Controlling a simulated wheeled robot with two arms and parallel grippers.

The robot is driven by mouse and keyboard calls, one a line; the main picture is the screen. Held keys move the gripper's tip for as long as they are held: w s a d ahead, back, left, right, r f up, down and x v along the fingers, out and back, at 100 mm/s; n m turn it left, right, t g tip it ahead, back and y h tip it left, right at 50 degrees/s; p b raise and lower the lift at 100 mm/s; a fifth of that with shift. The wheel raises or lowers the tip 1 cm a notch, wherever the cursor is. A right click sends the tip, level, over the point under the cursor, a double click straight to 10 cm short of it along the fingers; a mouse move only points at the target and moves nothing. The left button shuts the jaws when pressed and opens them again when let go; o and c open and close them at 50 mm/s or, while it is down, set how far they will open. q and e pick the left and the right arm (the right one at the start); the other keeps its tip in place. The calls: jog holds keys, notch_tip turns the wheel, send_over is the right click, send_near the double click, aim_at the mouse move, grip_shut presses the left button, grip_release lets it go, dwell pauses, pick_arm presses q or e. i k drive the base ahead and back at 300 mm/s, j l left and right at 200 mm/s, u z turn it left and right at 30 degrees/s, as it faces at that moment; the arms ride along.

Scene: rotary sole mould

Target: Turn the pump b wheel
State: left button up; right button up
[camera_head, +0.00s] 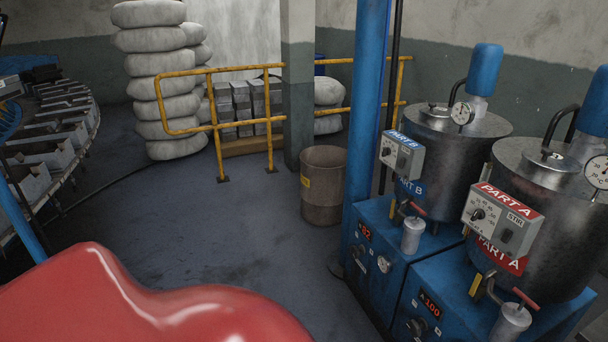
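The Part B unit is a steel tank (441,150) with a blue "PART B" label (411,186), standing on a blue cabinet (372,298). A grey control box (401,155) with a dial is fixed to the tank's left side. The cabinet's front has a red lit display (365,231), a dark round knob (358,252) and a pale round knob (384,264). I cannot tell for certain which of these is the pump b wheel. Neither of my grippers is in view.
The Part A tank (540,215) stands close on the right, with its own cabinet (455,300). A blue post (370,100), a rusty barrel (323,185) and a yellow railing (215,125) are behind. A glossy red shape covers the lower left. The middle floor is clear.

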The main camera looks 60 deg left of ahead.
aim_at(355, 252)
jog(key=k+j+u, duration=0.25)
jog(key=j, duration=0.25)
jog(key=j+u, duration=0.25)
jog(key=j, duration=0.25)
jog(key=j+u, duration=0.2)
jog(key=j, duration=0.75)
jog(key=k+j, duration=0.15)
jog(key=j, duration=0.25)
jog(key=i+l+u, duration=0.1)
jog(key=i, duration=0.55)
jog(key=i+l, duration=0.1)
jog(key=i, duration=0.55)
jog(key=i+l+u, duration=0.15)
jog(key=i, duration=0.45)
